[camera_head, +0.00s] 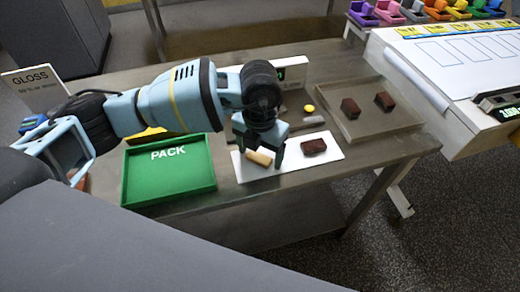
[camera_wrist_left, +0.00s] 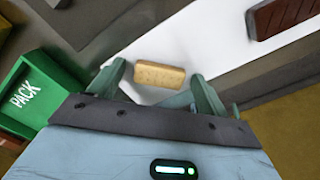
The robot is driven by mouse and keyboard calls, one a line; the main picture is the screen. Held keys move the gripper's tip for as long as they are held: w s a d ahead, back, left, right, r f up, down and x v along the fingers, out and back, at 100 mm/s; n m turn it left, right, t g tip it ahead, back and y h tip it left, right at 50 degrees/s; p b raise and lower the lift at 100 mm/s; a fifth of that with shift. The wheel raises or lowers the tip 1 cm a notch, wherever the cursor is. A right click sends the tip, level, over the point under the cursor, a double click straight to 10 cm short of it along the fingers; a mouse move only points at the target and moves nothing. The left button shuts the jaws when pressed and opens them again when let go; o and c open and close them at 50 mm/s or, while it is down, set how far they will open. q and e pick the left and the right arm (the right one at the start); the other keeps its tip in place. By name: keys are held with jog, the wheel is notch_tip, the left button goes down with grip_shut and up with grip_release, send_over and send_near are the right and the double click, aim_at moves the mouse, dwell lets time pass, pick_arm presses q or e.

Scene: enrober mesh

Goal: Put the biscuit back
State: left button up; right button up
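A pale tan biscuit (camera_head: 259,158) lies on a white mat (camera_head: 327,164) at the front of the table. In the left wrist view the biscuit (camera_wrist_left: 159,75) shows between my left gripper's two fingers. My left gripper (camera_head: 262,162) points down over it in the head view. Its fingers are apart, with the biscuit ahead of or between the tips; contact does not show. A dark brown coated piece (camera_head: 314,146) lies on the same mat, to the right of the biscuit. My right gripper does not show.
An empty green tray marked PACK (camera_head: 170,185) lies left of the mat. A brownish tray (camera_head: 397,122) with two dark brown pieces is at the back right. A yellow round item (camera_head: 309,108) lies behind the mat. A GLOSS sign (camera_head: 34,85) stands at far left.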

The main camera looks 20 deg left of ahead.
aim_at(260, 156)
pick_arm(q)
notch_tip(260, 156, up, 12)
jog(key=shift+r, duration=0.2)
dwell(0.5)
